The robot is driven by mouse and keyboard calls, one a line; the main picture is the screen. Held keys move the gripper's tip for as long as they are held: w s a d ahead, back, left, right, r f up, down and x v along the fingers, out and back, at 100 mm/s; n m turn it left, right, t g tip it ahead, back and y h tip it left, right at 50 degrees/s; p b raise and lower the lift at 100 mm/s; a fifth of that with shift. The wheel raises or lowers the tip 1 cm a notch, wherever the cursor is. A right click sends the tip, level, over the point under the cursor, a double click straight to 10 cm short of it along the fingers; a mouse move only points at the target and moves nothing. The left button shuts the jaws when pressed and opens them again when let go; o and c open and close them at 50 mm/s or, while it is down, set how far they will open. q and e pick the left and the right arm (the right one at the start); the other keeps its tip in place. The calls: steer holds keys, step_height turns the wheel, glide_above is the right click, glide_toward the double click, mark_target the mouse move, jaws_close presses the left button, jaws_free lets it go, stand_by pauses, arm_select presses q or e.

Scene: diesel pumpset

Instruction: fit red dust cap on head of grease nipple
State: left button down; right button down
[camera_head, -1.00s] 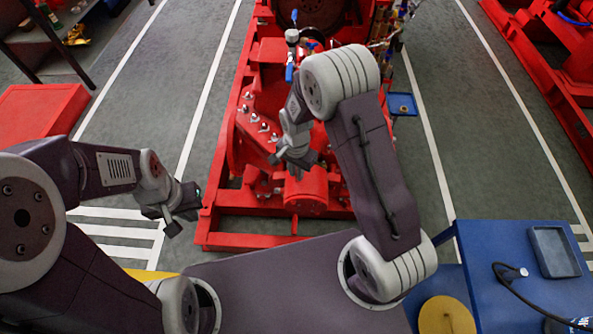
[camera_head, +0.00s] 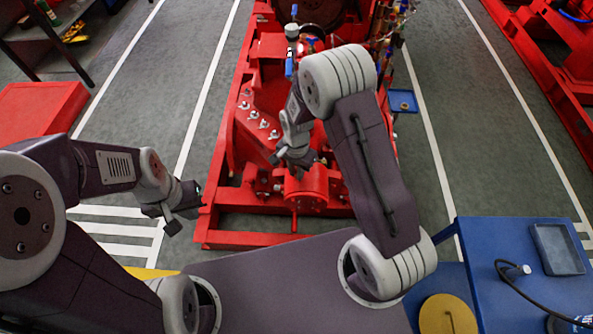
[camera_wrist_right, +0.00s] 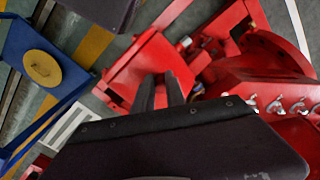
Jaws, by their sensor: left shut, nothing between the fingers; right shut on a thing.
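My right gripper (camera_head: 296,163) is over the red pumpset (camera_head: 262,140), just above the red round housing at its front. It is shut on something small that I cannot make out. In the right wrist view the two dark fingers of this gripper (camera_wrist_right: 161,92) lie close together over red parts, and what is between them is hidden. My left gripper (camera_head: 187,208) is shut and empty, left of the pumpset frame's front corner. I cannot pick out the red dust cap or the grease nipple against the red machine.
A blue bench (camera_head: 520,285) with a tray (camera_head: 557,249) and a yellow disc (camera_head: 446,314) stands at the front right. Pipes and fittings rise at the pumpset's right rear. A red block (camera_head: 40,115) stands on the left. The floor left of the pumpset is clear.

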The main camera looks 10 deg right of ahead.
steer(key=c, duration=1.3)
jaws_free()
step_height(320, 180, up, 9)
steer(key=p, duration=0.1)
steer(key=shift+p, duration=0.3)
